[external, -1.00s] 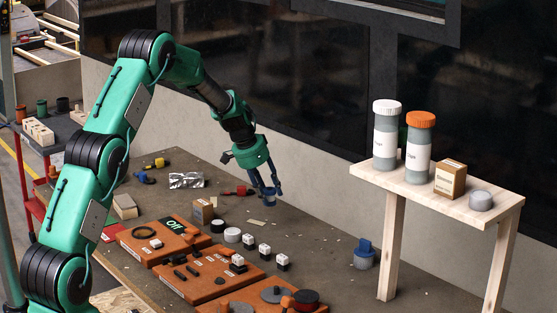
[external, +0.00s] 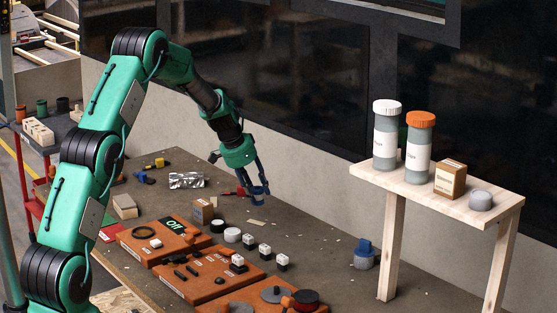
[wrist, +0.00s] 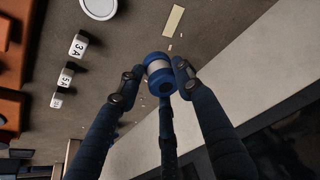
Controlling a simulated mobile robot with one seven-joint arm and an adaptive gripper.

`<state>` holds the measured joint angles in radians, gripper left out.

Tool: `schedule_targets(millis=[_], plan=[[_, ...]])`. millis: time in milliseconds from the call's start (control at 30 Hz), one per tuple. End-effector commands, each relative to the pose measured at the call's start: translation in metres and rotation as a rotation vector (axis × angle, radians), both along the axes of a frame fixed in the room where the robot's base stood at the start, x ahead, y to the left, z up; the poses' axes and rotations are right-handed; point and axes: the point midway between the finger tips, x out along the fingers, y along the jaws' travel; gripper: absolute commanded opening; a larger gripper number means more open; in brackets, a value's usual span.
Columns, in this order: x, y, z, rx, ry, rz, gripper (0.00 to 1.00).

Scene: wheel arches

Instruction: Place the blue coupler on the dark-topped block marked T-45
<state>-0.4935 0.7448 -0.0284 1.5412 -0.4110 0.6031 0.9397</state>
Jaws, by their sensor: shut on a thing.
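The blue coupler (wrist: 158,68), a short blue cylinder with a pale band, is between the fingertips of my gripper (wrist: 153,84) in the wrist view. My gripper (external: 257,191) is shut on it and holds it above the table, right of the labelled cardboard box; the coupler is hard to separate from the blue fingers there. Several small blocks with white faces stand in front of it, one (external: 264,250) among them; in the wrist view two carry marks like "3A" (wrist: 78,45) and "5A" (wrist: 65,77). I cannot read T-45 on any block.
The cardboard box (external: 203,210), a black cylinder (external: 217,226) and a white disc (external: 232,235) stand nearby. Orange panels (external: 205,276) lie at the front. A blue-and-grey part (external: 364,255) stands at right. A wooden shelf (external: 400,183) holds jars. The table between is mostly clear.

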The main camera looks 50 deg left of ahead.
Motion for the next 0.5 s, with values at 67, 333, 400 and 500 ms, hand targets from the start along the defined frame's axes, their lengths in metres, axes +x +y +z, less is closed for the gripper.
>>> schedule_targets(millis=[67,333,400,500], plan=[[-0.016,0.019,0.003,0.001,0.000,0.017,0.17],[-0.092,0.088,0.005,0.001,0.002,0.082,0.17],[-0.115,0.105,0.005,-0.001,0.003,0.102,0.17],[-0.149,0.129,0.005,0.001,0.003,0.130,0.17]])
